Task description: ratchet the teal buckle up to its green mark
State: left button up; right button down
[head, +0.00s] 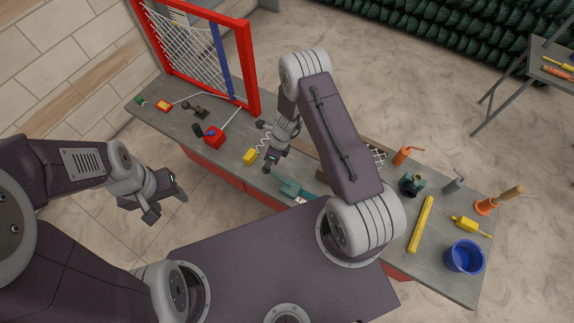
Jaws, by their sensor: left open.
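A teal piece (292,188) lies on the workbench just below my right gripper in the head view, partly covered by my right arm. It may be the teal buckle, but it is too small to be sure. I cannot make out a green mark on it. My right gripper (267,146) hangs over the middle of the bench, above and left of the teal piece and apart from it. I cannot tell whether its jaws are open. My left gripper (166,207) is open and empty, off the bench's front edge at the left.
A red frame with wire mesh (251,68) stands at the bench's back left. To the right are a yellow bar (420,223), a blue bucket (464,257) and several small tools.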

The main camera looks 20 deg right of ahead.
dwell(0.5)
jog(key=w+a+p+v, duration=0.1)
jog(key=w+p+v, duration=0.1)
jog(key=v, duration=1)
jog(key=shift+w+r+p, duration=0.35)
jog(key=shift+r+p, duration=0.2)
jog(key=shift+r, duration=0.1)
jog(key=c, duration=2.1)
grip_release()
jog(key=shift+a, duration=0.1)
jog(key=shift+c, duration=0.2)
